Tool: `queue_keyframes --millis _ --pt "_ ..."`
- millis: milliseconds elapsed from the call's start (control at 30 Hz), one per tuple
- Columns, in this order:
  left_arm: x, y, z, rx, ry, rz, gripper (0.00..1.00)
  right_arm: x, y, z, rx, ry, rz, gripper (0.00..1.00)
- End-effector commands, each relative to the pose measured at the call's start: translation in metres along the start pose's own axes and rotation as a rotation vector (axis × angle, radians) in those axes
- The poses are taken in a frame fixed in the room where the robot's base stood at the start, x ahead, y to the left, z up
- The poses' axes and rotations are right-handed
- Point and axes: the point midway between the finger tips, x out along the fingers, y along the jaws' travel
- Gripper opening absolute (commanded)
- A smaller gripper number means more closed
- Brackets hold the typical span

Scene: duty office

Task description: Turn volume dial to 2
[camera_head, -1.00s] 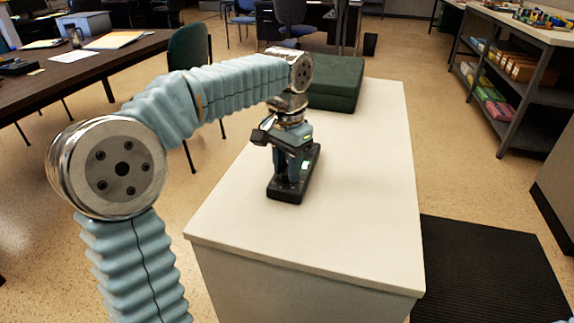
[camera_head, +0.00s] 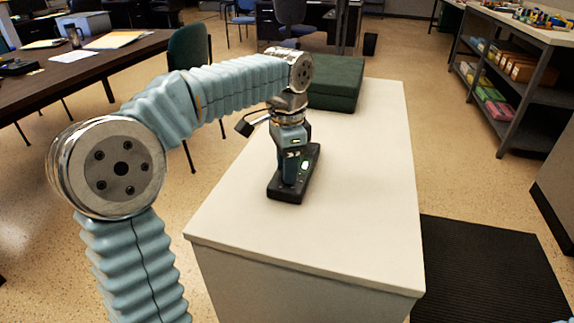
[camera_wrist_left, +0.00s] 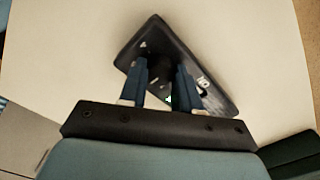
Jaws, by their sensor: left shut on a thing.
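My left gripper (camera_head: 288,182) points down onto the device. In the left wrist view its two blue fingers (camera_wrist_left: 162,75) stand on either side of a dark round knob, the volume dial (camera_wrist_left: 159,70), and are shut on it. White marks show on the device (camera_wrist_left: 155,30) around the dial, but the dial's setting is too small and blurred to read. My right gripper is not in view.
The white counter (camera_head: 355,190) is clear in front of and to the right of the device. A dark green box (camera_head: 335,85) stands behind it at the counter's far end. A black mat (camera_head: 490,270) lies on the floor to the right.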

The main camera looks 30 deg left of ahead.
Motion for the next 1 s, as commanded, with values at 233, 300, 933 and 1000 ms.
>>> queue_keyframes --millis 233,300,933,1000 --pt "0.0 0.0 0.0 0.0 0.0 0.0 0.02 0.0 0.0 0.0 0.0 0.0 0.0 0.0" --pt "0.0 0.0 0.0 0.0 0.0 0.0 0.02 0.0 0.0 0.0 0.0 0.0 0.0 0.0" --pt "-0.018 -0.001 -0.001 -0.001 0.003 -0.002 0.58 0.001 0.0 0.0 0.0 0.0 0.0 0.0" --pt "-0.032 -0.001 -0.001 -0.001 0.004 -0.002 0.58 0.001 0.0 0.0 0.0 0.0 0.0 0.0"
